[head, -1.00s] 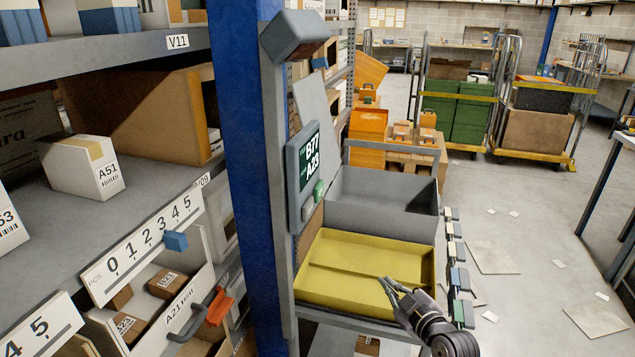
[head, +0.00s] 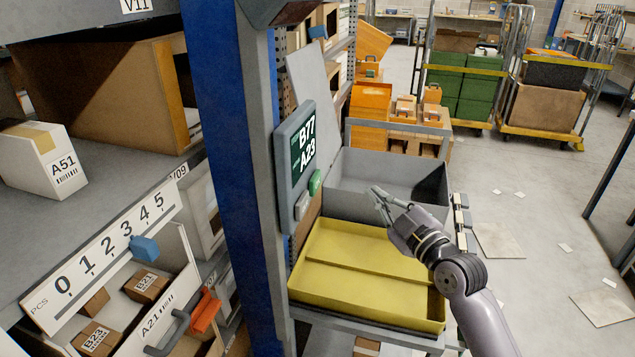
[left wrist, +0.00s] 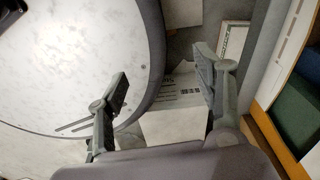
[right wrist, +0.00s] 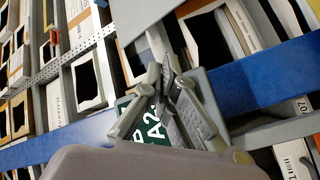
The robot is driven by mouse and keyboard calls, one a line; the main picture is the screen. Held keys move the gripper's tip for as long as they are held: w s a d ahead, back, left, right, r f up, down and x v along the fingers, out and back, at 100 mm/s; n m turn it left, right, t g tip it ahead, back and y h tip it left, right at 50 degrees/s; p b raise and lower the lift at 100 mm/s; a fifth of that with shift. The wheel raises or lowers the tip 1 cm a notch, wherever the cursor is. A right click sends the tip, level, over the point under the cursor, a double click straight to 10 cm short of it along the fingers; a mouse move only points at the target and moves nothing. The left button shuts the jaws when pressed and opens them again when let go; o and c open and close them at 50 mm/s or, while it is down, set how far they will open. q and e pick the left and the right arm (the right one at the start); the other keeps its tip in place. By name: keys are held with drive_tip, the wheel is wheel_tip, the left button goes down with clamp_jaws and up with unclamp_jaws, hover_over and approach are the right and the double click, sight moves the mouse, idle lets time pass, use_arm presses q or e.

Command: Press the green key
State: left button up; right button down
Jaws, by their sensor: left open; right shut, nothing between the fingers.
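The green key (head: 315,183) is a small green button on the lower right of a grey panel on the blue rack post. The panel's dark display (head: 303,146) reads B17 and A23, and part of it shows in the right wrist view (right wrist: 152,128). A pale grey key (head: 302,208) sits just below the green one. My right gripper (head: 376,194) is shut and empty, to the right of the green key and apart from it, above the bins. My left gripper (left wrist: 160,90) is open and empty in the left wrist view; the head view does not show it.
A yellow tray (head: 350,290) and a grey bin (head: 345,205) stand below and behind my right gripper. The blue post (head: 230,130) rises left of the panel. A slider scale (head: 105,255) fronts a drawer with brown boxes at lower left.

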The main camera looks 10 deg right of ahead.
sight(315, 183)
use_arm(q)
drive_tip(key=shift+w+r+p, duration=0.3)
drive_tip(key=shift+r+p, duration=0.2)
drive_tip(key=shift+w+r+p, duration=0.3)
drive_tip(key=shift+r+p, duration=0.15)
drive_tip(key=shift+r, duration=0.05)
use_arm(e)
drive_tip(key=w+a, duration=0.3)
drive_tip(key=a, duration=0.5)
drive_tip(key=shift+w, duration=0.25)
use_arm(q)
drive_tip(key=shift+s, duration=0.1)
drive_tip(key=shift+r, duration=0.15)
use_arm(e)
drive_tip(key=shift+w+a, duration=0.15)
drive_tip(key=shift+a, duration=0.3)
use_arm(q)
drive_tip(key=shift+r, duration=0.1)
use_arm(e)
drive_tip(key=shift+w+a, duration=0.2)
drive_tip(key=shift+a, duration=0.25)
idle(0.5)
drive_tip(key=shift+d, duration=0.1)
use_arm(q)
drive_tip(key=shift+r+p, duration=0.1)
drive_tip(key=shift+p, duration=0.25)
use_arm(e)
drive_tip(key=shift+s+d, duration=0.35)
drive_tip(key=shift+d, duration=0.4)
